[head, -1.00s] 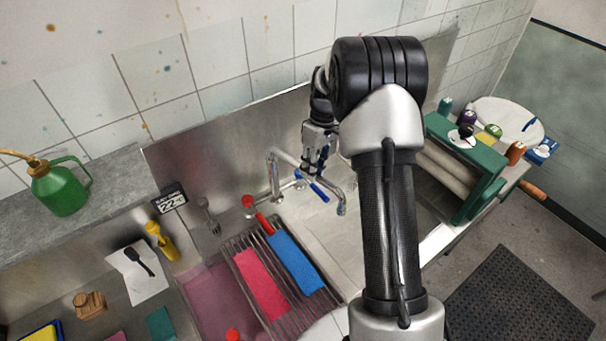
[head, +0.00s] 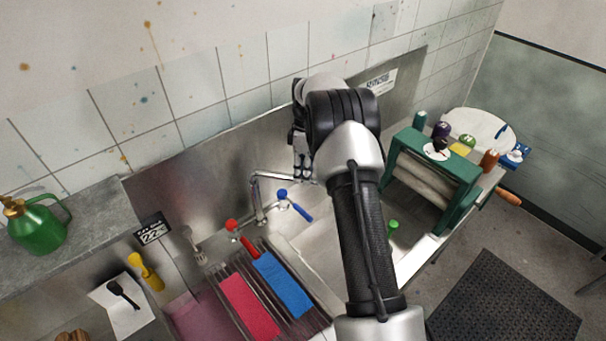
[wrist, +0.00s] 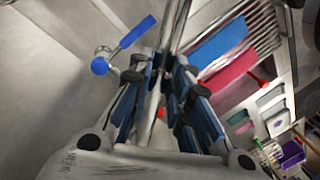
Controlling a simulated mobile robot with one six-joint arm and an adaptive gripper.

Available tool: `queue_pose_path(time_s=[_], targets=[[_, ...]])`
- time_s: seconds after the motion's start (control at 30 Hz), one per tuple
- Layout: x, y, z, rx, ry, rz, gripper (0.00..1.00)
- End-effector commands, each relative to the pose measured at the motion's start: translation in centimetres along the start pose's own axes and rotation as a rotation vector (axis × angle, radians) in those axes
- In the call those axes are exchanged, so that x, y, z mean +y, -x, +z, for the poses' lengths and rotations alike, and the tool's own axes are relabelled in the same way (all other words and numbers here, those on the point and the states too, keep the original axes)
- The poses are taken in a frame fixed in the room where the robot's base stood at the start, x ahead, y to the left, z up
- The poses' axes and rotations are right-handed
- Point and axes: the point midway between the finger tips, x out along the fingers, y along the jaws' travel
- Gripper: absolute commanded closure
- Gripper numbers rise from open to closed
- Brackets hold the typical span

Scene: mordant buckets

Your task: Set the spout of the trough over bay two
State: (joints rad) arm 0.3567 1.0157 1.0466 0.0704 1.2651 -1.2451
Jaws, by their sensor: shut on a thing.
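The spout (head: 281,178) is a thin metal tube reaching right from its upright tap post (head: 258,203) at the back of the trough (head: 325,262). My gripper (head: 303,174) is at the spout's far part, partly hidden by my arm in the head view. In the wrist view the spout (wrist: 178,28) runs between the fingers, and my gripper (wrist: 168,75) is shut on it. The spout's outlet is hidden. A pale bay lies under and right of the spout; a bay with pink liquid (head: 195,312) lies at the left. No bay number is legible.
A blue-handled tap lever (head: 299,208) and a red-handled one (head: 245,240) flank the post. A rack (head: 316,319) bears pink and blue cloths. A green-framed roller press (head: 466,178) stands right. A green object (head: 393,226) shows beside my arm.

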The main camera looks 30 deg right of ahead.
Motion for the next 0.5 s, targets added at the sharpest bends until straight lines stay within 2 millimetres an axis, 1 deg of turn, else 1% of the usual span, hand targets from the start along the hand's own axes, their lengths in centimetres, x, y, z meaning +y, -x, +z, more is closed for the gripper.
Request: queue_pose_path(time_s=[0.2, 0.23, 0.5], targets=[[0.01, 0.04, -0.05, 0.001, 0.0, 0.001, 1.0], [0.01, 0.04, -0.06, 0.001, 0.0, 0.001, 0.82], [-0.01, 0.02, -0.05, 0.001, -0.001, 0.001, 0.64]])
